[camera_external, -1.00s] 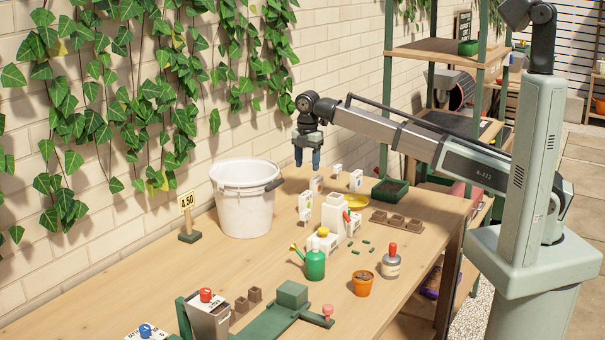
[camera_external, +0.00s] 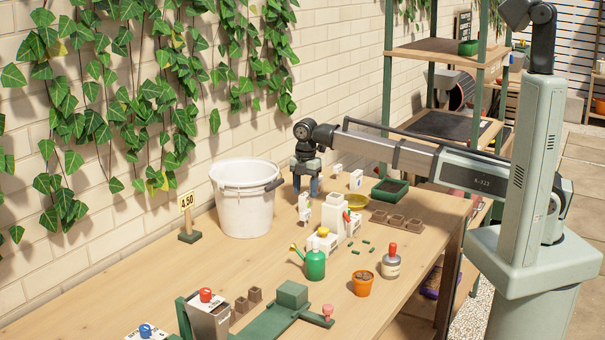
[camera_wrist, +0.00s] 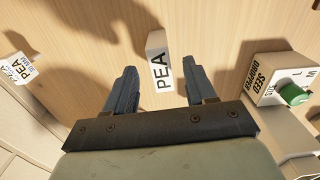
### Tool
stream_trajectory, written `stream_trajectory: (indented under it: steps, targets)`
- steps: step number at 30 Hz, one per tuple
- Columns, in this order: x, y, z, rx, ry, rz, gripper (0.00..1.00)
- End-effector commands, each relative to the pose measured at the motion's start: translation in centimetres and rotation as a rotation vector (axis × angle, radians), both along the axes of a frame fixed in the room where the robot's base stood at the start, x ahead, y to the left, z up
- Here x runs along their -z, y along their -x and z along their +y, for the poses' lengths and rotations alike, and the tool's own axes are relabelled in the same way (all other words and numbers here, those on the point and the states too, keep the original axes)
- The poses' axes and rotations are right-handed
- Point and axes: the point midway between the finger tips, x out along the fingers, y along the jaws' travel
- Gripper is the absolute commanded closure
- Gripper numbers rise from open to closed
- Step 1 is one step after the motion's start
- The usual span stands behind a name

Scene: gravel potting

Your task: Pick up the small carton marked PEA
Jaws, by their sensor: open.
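In the wrist view the small white carton marked PEA (camera_wrist: 160,68) stands on the wooden table, between and slightly beyond my gripper's fingertips. My gripper (camera_wrist: 163,82) is open with its two blue fingers apart, one on each side of the carton, and holds nothing. In the external view my gripper (camera_external: 306,188) points down over the back of the table, and the carton between its fingers is largely hidden. Another small carton with PEA lettering (camera_wrist: 20,68) shows at the left of the wrist view.
A white seed dropper box (camera_wrist: 280,75) with a green knob is at the right of the wrist view. A white bucket (camera_external: 244,205) stands left of my gripper.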

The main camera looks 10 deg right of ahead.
Motion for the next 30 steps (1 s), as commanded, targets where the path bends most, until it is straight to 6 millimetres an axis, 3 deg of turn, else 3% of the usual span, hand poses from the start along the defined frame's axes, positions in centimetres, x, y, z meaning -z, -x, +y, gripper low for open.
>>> stream_trajectory:
  steps: [12, 20, 30]
  targets:
    - [4.6, 0.2, 0.0, 0.0, 0.001, 0.001, 0.45]
    - [4.9, 0.2, 0.0, 0.0, 0.0, 0.0, 0.45]
    - [4.9, 0.2, 0.0, 0.0, 0.0, 0.0, 0.76]
